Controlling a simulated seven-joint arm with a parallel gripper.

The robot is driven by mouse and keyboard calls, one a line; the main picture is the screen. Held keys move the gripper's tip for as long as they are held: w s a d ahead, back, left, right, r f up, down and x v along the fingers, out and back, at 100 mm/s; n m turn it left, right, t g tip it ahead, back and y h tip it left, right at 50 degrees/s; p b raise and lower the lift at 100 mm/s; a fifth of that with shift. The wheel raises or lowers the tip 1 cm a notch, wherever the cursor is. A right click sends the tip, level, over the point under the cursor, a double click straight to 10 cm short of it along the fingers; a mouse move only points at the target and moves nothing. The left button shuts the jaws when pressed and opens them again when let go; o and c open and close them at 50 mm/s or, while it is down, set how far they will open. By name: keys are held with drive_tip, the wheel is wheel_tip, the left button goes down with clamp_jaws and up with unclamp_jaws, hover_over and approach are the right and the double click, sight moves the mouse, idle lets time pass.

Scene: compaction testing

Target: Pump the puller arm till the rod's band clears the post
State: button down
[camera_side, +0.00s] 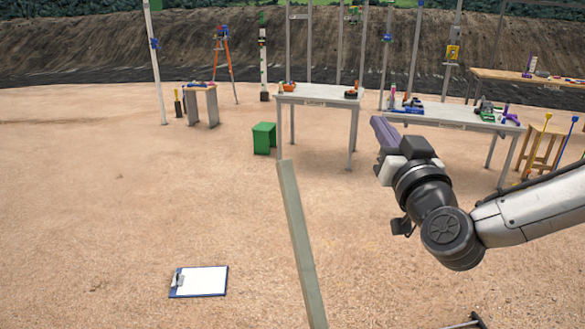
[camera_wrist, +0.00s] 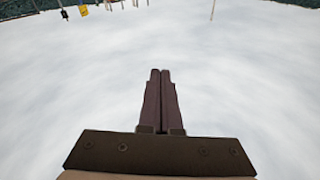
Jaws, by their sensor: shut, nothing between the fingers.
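My gripper (camera_side: 381,131) is raised at the right of centre in the side view, its dark purple fingers pointing up and left. In the wrist view the gripper (camera_wrist: 160,75) shows its two fingers together with nothing between them. A long grey-green bar (camera_side: 298,240) slants up from the bottom edge in the side view, left of my gripper and apart from it in the picture. I cannot tell whether this bar is the puller arm or the post. I cannot make out the rod or its band in either view.
A clipboard (camera_side: 199,282) lies on the sandy ground at lower left. A green stool (camera_side: 264,138), a grey table (camera_side: 318,96) and a longer table (camera_side: 457,121) with tools stand behind. An orange tripod (camera_side: 226,62) stands farther back. The ground at left is clear.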

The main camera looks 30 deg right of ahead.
drive_tip(key=s+a+f+n+y, duration=0.35)
drive_tip(key=a+f, duration=0.45)
drive_tip(key=a, duration=0.5)
drive_tip(key=y, duration=0.1)
hover_over(292, 191)
drive_tip(key=shift+s+f+n, duration=0.2)
drive_tip(key=shift+s+n, duration=0.05)
drive_tip(key=shift+s, duration=0.15)
drive_tip(key=shift+w+f, duration=0.25)
drive_tip(key=shift+w, duration=0.1)
